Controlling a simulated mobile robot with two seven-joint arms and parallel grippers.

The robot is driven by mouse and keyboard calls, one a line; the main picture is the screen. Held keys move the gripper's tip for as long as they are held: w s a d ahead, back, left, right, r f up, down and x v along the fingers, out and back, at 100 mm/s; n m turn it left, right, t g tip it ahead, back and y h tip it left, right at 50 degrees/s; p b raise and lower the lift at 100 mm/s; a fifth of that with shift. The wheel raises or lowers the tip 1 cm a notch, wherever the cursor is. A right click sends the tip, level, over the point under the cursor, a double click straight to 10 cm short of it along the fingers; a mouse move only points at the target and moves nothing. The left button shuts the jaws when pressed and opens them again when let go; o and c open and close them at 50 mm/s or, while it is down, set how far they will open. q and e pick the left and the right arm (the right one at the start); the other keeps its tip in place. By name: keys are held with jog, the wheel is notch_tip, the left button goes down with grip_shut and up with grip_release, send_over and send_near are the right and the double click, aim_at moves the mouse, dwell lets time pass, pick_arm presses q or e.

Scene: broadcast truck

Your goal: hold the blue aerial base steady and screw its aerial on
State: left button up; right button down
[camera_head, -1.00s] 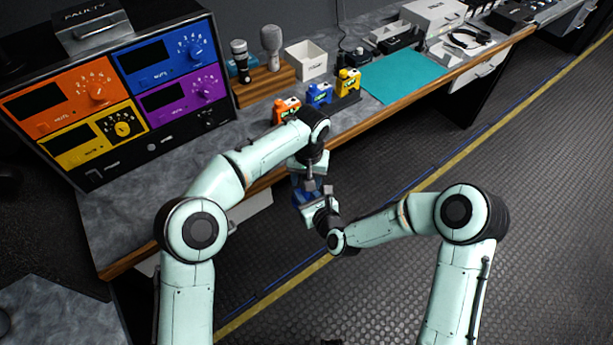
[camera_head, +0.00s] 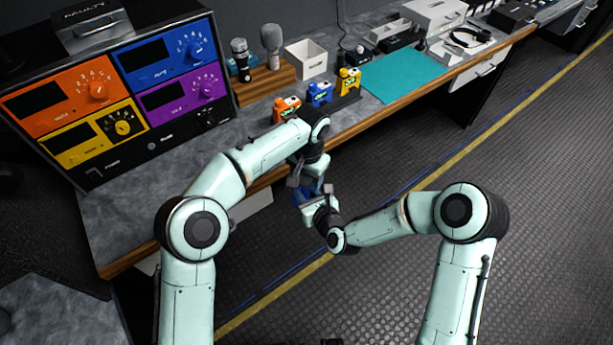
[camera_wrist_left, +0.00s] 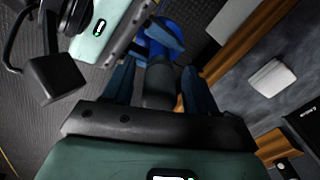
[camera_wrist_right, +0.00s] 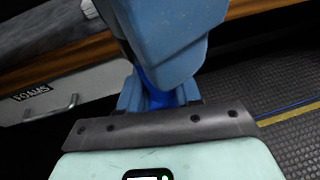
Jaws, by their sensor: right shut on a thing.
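The blue aerial base (camera_head: 304,196) is held in the air in front of the bench. My right gripper (camera_head: 314,203) is shut on it; its blue body shows between the fingers in the right wrist view (camera_wrist_right: 158,96). The aerial appears as a dark grey cylinder (camera_wrist_left: 158,86) in line with the base in the left wrist view, at its near end. My left gripper (camera_head: 310,186) is just above, its fingers spread on both sides of the cylinder with gaps. In the right wrist view a left finger (camera_wrist_right: 170,40) covers much of the base. Whether the thread is seated is hidden.
Orange (camera_head: 285,108), blue (camera_head: 319,93) and yellow (camera_head: 348,80) units stand along the bench's front edge. A teal mat (camera_head: 403,75) lies to their right. A four-coloured rack panel (camera_head: 120,95) stands at the left. The floor in front of the bench is clear.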

pick_arm(q)
jog(key=shift+r, duration=0.15)
notch_tip(320, 180, up, 4)
jog(key=shift+s+d+r, duration=0.1)
jog(key=shift+r, duration=0.05)
jog(key=shift+c, duration=0.5)
jog(key=shift+s+r+n, duration=0.15)
jog(key=shift+r+n, duration=0.35)
jog(key=shift+n, duration=0.7)
jog(key=shift+r+n, duration=1.2)
jog(key=shift+n, duration=0.1)
jog(key=shift+f, duration=0.1)
